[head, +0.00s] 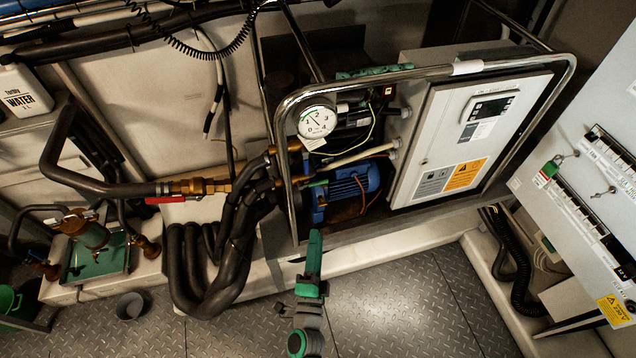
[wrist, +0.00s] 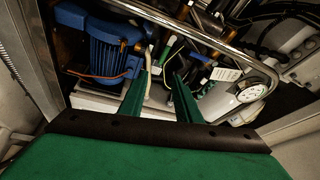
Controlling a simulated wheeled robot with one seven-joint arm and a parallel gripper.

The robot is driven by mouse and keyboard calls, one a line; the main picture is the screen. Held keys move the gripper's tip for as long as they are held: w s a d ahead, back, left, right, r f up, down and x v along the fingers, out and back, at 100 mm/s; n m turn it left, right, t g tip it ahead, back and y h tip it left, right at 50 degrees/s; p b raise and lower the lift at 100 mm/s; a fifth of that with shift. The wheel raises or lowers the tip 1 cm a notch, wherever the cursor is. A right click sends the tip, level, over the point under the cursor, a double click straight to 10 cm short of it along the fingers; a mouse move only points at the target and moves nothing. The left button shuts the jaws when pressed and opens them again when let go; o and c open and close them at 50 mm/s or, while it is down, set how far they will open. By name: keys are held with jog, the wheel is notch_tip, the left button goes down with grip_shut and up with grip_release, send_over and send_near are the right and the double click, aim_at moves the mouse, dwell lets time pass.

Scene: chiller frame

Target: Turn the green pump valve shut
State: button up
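A small green lever (wrist: 168,47), which looks like the pump valve's handle, shows in the wrist view between the blue pump motor and the gauge. A small green piece (head: 319,183) also shows beside the blue pump motor (head: 348,190) in the head view. My gripper (head: 315,234) is in front of the frame's lower rail, below the pump. In the wrist view my gripper (wrist: 161,76) has two green fingers apart, with no object held between them. The lever lies beyond the fingertips, apparently not touched. The valve body is hard to make out.
The chrome frame tube (head: 289,160) curves around the pump, the pressure gauge (head: 317,121) and the white control box (head: 465,137). A red-handled valve (head: 172,199) sits on the left pipe. Thick black hoses (head: 215,265) hang left of my arm. Floor at the lower right is clear.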

aim_at(318, 182)
jog(key=w+r+m, duration=0.1)
jog(key=w, duration=0.5)
jog(key=w+r+m, duration=0.1)
jog(key=w, duration=0.5)
jog(key=w+r+m, duration=0.1)
jog(key=w, duration=0.5)
jog(key=shift+w+d+r+m+h, duration=0.1)
jog(key=shift+d+r+m+h, duration=0.05)
jog(key=shift+d+m+h, duration=0.25)
grip_shut()
